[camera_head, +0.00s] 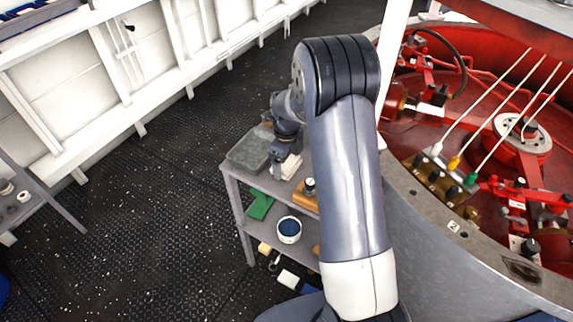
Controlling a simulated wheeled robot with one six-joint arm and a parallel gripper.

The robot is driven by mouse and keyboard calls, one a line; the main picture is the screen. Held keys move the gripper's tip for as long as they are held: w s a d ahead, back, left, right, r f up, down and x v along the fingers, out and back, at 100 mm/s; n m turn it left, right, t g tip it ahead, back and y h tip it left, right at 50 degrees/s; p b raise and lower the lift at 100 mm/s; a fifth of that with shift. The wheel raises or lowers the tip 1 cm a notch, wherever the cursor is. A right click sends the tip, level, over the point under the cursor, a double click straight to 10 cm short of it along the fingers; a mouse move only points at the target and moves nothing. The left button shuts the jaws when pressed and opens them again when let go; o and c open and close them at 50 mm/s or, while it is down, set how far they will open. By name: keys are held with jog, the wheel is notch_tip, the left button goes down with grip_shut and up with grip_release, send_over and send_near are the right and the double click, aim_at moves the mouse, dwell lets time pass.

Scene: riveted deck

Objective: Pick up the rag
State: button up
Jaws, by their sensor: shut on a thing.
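My arm reaches down over a grey shelf cart (232,184), and my gripper (279,172) is at the cart's top shelf. A crumpled off-white cloth, which looks like the rag (291,167), is at the fingertips, and my gripper is shut on it. The fingers are small here, and part of the rag is hidden behind them. I cannot tell whether the rag still touches the shelf.
A dark grey tray (246,152) is left of my gripper. A brown wooden block (303,199) is to the right. The lower shelf holds a green item (260,207) and a white tub (289,229). Red machinery (483,150) stands right; open deck (130,230) lies left.

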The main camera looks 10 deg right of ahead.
aim_at(286, 163)
notch_tip(286, 163, up, 10)
jog(key=shift+b, duration=0.45)
jog(key=o, duration=0.4)
jog(key=c, duration=0.3)
jog(key=shift+s+a, duration=0.1)
